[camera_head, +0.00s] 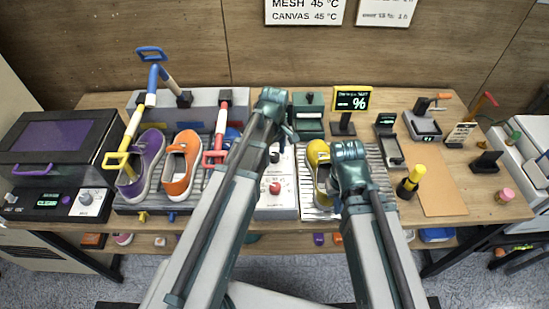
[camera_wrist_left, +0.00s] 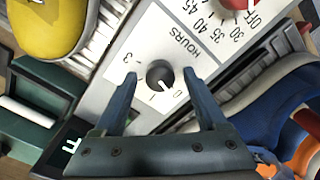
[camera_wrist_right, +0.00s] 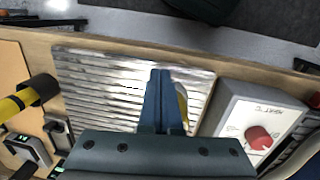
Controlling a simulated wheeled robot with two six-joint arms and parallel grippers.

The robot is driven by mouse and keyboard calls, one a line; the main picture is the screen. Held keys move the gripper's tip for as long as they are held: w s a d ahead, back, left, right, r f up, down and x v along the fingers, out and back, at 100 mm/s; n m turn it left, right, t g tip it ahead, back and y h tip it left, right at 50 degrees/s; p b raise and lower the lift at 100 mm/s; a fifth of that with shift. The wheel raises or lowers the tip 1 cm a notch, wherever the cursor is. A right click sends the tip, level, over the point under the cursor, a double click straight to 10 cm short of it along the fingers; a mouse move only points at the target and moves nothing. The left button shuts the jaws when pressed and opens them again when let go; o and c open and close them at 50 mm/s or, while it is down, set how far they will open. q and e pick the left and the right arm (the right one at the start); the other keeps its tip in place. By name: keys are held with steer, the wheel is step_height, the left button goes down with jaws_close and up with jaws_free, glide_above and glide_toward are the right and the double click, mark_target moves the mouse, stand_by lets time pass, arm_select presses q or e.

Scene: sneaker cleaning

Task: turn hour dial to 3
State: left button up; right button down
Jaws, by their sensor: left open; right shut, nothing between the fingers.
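The black hour dial (camera_wrist_left: 159,74) sits on the white control panel (camera_wrist_left: 128,78), beside the word HOURS. Its white pointer is on the side near the 0 mark, and the 3 is on the opposite side. My left gripper (camera_wrist_left: 158,98) is open, with its fingers on either side of the dial; I cannot tell whether they touch it. In the head view my left gripper (camera_head: 284,132) is above the panel (camera_head: 276,208) and partly hides the dial. My right gripper (camera_wrist_right: 160,75) is shut and empty over the slatted rack (camera_wrist_right: 110,85), near the yellow shoe (camera_head: 316,154).
A red temperature knob (camera_head: 275,187) sits on the same panel, close to the dial. A green box (camera_head: 308,114) and a yellow display (camera_head: 352,99) stand behind. Purple (camera_head: 150,152) and orange (camera_head: 176,182) shoes stand on the left rack. A brown mat (camera_head: 440,185) lies at right.

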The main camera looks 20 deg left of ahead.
arm_select(q)
steer(key=shift+c, duration=0.3)
jaws_close()
